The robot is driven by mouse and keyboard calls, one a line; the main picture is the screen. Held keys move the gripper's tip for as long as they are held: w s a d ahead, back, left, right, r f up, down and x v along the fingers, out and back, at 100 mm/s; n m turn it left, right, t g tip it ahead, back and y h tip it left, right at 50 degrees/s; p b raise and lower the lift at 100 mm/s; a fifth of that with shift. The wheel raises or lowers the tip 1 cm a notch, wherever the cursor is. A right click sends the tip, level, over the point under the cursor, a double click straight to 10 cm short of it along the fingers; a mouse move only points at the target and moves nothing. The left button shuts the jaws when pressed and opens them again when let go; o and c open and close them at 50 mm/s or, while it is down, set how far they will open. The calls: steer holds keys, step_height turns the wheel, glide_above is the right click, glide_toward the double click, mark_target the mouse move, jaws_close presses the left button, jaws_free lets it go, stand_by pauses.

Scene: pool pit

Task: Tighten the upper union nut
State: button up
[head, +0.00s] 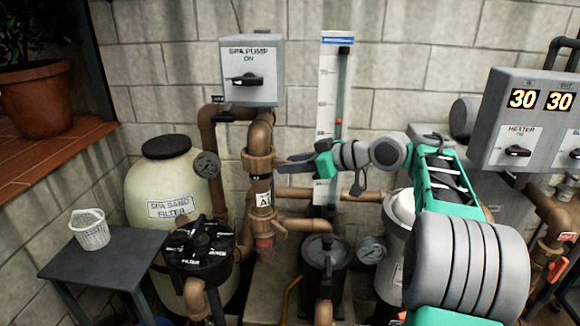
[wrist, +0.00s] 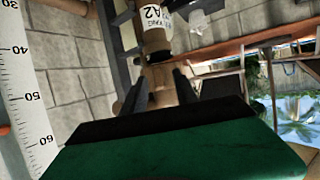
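The upper union nut (head: 258,159) is a brown collar on the upright brown pipe, below the spa pump switch box and above a white label. In the wrist view, which is rolled over, the nut (wrist: 159,82) shows beyond and between my two dark fingers, beside the label ending in "A2" (wrist: 151,16). My gripper (head: 287,163) points left at the nut from its right side, at about its height. It is open, with a gap between the fingers (wrist: 163,85), and seems empty. I cannot tell whether the fingertips touch the nut.
A white ruler board (head: 326,90) stands behind the gripper. A black multiport valve (head: 198,245) and the spa sand filter (head: 150,185) are at lower left. A black-lidded housing (head: 325,258) and a gauge (head: 371,250) stand below my arm.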

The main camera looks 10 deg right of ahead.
steer(key=shift+w+a+f, duration=0.15)
steer(key=shift+w+a, duration=0.15)
steer(key=shift+a, duration=0.05)
jaws_close()
stand_by(1.2)
